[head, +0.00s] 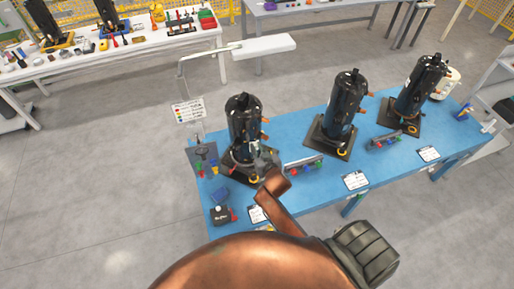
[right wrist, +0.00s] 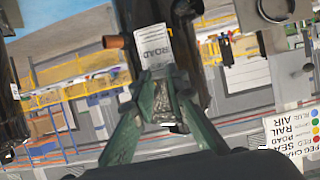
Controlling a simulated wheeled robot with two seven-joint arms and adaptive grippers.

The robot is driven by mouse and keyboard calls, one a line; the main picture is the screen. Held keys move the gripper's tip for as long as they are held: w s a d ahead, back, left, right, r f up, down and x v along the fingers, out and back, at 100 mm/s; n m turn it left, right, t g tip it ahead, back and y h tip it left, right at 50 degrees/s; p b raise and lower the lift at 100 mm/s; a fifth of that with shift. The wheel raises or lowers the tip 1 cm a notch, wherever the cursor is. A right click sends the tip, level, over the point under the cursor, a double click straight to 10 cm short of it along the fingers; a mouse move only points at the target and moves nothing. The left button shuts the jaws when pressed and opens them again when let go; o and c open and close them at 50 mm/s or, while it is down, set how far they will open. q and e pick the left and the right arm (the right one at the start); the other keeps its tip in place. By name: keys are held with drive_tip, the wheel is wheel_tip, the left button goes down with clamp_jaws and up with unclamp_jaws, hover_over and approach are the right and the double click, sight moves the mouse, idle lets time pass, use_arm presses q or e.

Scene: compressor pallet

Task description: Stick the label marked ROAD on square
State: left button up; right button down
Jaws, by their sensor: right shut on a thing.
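In the head view my right gripper (head: 267,160) is at the right side of the leftmost black compressor (head: 243,120), and the label cannot be made out there. My left gripper is not in view.
The blue table (head: 310,185) carries two more black compressors, in the middle (head: 346,105) and at the right (head: 418,88). A small rack (head: 304,164) stands close to my right gripper. A colour chart sign (head: 187,110) stands at the table's left; it also shows in the wrist view (right wrist: 290,138).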

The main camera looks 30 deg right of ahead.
drive_tip(key=w, duration=0.2)
drive_tip(key=shift+w+d, duration=0.3)
drive_tip(key=shift+w, duration=0.05)
drive_tip(key=shift+w+d, duration=0.15)
drive_tip(key=shift+w, duration=0.45)
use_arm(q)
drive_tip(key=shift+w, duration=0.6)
use_arm(e)
drive_tip(key=shift+w+d, duration=0.15)
drive_tip(key=shift+w, duration=0.45)
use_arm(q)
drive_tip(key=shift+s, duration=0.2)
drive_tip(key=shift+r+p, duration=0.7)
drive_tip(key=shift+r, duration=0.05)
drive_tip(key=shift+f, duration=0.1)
use_arm(e)
drive_tip(key=shift+w+d, duration=0.2)
drive_tip(key=shift+w, duration=0.5)
idle(0.4)
drive_tip(key=c, duration=1.8)
unclamp_jaws()
